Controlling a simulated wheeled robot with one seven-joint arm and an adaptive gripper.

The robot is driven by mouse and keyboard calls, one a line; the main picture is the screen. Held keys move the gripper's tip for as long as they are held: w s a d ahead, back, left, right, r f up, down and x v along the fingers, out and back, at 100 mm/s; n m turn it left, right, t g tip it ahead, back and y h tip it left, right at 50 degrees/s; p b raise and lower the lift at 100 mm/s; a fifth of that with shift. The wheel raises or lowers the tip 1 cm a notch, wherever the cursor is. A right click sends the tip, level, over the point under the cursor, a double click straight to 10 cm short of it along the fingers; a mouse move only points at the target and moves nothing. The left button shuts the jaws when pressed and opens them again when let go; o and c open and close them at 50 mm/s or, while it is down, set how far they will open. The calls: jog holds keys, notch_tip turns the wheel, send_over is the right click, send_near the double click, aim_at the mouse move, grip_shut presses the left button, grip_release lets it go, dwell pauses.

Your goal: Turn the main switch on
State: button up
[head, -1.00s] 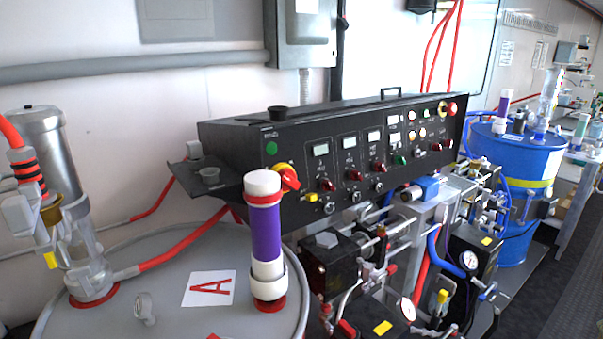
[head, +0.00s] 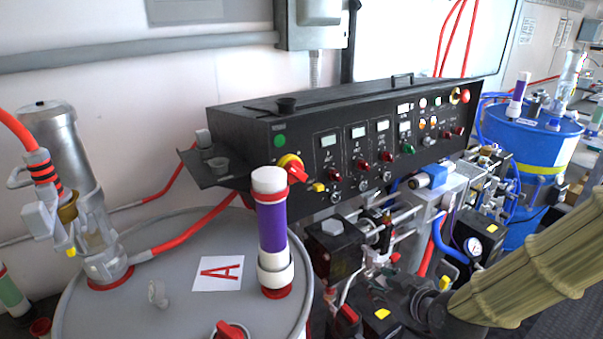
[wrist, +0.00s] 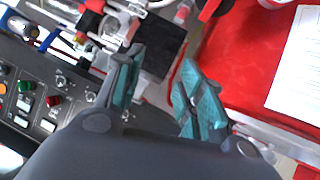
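The main switch looks to be the red rotary knob (head: 297,171) on a yellow plate at the left end of the black control panel's (head: 345,150) front face in the head view. The purple-and-white column on the drum stands just in front of it, to its left. I cannot clearly make out this switch in the wrist view. My gripper (wrist: 160,64) has its two teal-padded fingers apart with nothing between them. In the head view its dark end (head: 425,305) is low at the right, below the panel and well away from the knob.
A grey drum (head: 130,290) labelled A, with the purple-and-white column (head: 273,230), fills the front left. Pumps, pipes and a gauge (head: 473,246) crowd below the panel. A blue drum (head: 530,140) stands back right. The wrist view shows a red surface (wrist: 240,60).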

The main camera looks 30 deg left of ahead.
jog(key=a+r+n+y, duration=0.25)
jog(key=a+r, duration=0.35)
jog(key=r, duration=0.6)
jog(key=n+y+p, duration=0.2)
jog(key=n, duration=0.3)
send_near(298, 174)
jog(key=shift+h, duration=0.25)
jog(key=p+x, duration=0.1)
jog(key=x, duration=0.1)
jog(key=p+x, duration=0.1)
jog(key=x, duration=0.2)
jog(key=p+x, duration=0.1)
jog(key=x, duration=0.2)
jog(key=shift+a+r, duration=0.25)
jog(key=shift+a, duration=0.05)
grip_shut()
